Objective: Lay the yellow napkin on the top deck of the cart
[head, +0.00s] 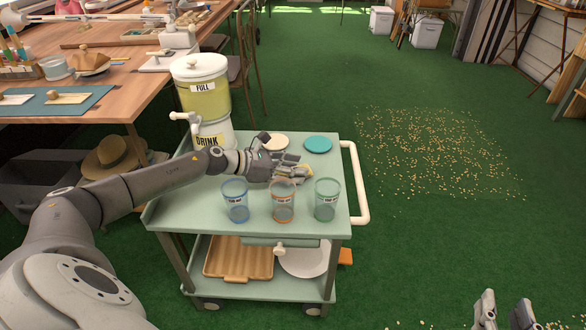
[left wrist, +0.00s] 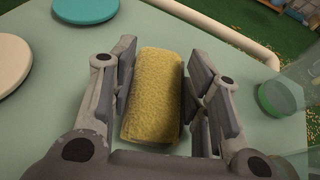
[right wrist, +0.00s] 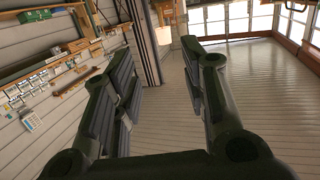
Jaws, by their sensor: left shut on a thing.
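The yellow napkin (left wrist: 152,95) looks rolled or folded into a thick bundle in the left wrist view. My left gripper (head: 293,172) is shut on it, with one finger on each side. In the head view only a small yellow part of the napkin (head: 304,170) shows past the fingers. They are over the pale green top deck of the cart (head: 190,212), behind the cups. I cannot tell whether the napkin touches the deck. My right gripper (head: 505,312) is away from the cart at the bottom right, open and empty in the right wrist view (right wrist: 160,90).
A blue cup (head: 235,201), an orange cup (head: 283,201) and a green cup (head: 327,200) stand along the deck's front. A cream disc (head: 273,142), a teal disc (head: 318,144) and a drink dispenser (head: 203,98) are behind. Bare deck lies at front left.

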